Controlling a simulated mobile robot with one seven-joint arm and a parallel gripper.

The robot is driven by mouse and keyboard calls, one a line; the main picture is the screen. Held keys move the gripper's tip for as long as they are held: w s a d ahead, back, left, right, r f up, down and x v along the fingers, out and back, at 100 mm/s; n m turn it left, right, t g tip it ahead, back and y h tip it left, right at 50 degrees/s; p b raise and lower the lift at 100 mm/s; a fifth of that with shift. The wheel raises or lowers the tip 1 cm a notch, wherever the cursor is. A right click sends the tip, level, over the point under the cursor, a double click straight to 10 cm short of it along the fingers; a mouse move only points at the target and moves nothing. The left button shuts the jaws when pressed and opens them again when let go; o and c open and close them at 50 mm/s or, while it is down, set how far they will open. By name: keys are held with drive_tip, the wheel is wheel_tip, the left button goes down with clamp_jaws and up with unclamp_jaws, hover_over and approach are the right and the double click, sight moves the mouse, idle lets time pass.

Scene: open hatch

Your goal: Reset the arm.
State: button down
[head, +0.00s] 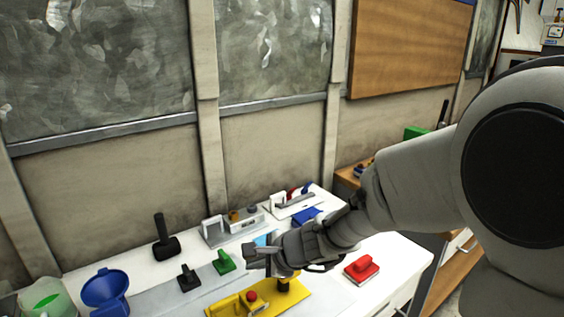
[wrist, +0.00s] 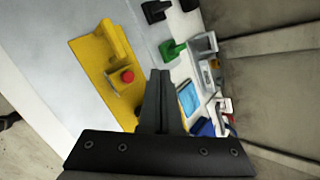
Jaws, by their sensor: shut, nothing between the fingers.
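My gripper (head: 262,256) is at the end of my arm, over the white table in the head view. It is held above the yellow base (head: 222,309), which has a red knob (head: 252,295) on it. In the wrist view my gripper's fingers (wrist: 160,74) are together with nothing between them. The yellow base (wrist: 92,62) with its red knob (wrist: 127,76) lies to the left of the fingers there. My arm and gripper hide part of the yellow base and table in the head view.
On the table stand a blue open container (head: 105,288), a clear one with green inside (head: 47,299), a black upright handle (head: 164,238), a small black piece (head: 188,279), a green piece (head: 223,263) and a red block (head: 361,267). Grey racks (head: 215,232) stand near the wall.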

drive_tip(key=s+d+r+n+h+p, duration=0.1)
drive_tip(key=s+d+r+n+p, duration=0.1)
drive_tip(key=s+d+r+n, duration=0.6)
drive_tip(key=s+d+r+n+h, duration=0.5)
drive_tip(key=s+d+n+h, duration=0.1)
drive_tip(key=s+d, duration=0.6)
drive_tip(key=shift+s+d+r+n+p, duration=0.2)
drive_tip(key=shift+s+d+n+p, duration=0.1)
drive_tip(key=shift+d+n+p, duration=0.25)
drive_tip(key=shift+a+n, duration=0.2)
drive_tip(key=shift+n, duration=0.05)
